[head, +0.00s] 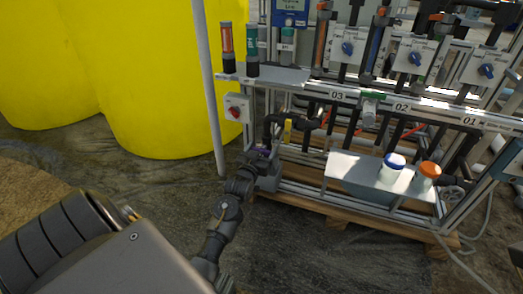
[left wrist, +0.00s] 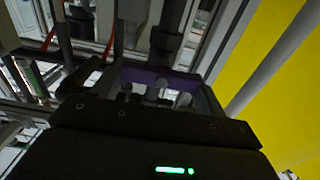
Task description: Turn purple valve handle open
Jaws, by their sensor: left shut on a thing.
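The purple valve handle (left wrist: 160,79) shows in the left wrist view as a purple bar across the middle, between my gripper's fingers. In the head view only a small purple patch of it (head: 262,150) shows at the lower left of the skid, below the red-knobbed grey box. My left gripper (head: 258,160) reaches it from the front and is shut on it. It also shows in the left wrist view (left wrist: 160,95). Much of the handle and the valve body is hidden by the gripper in the head view. My right gripper is not in view.
A yellow valve handle (head: 287,130) is close to the right of the gripper. A grey box with a red knob (head: 236,108) and a pale upright post (head: 208,90) stand to the left. A shelf with white-lidded (head: 391,168) and orange-lidded (head: 427,177) containers is at right.

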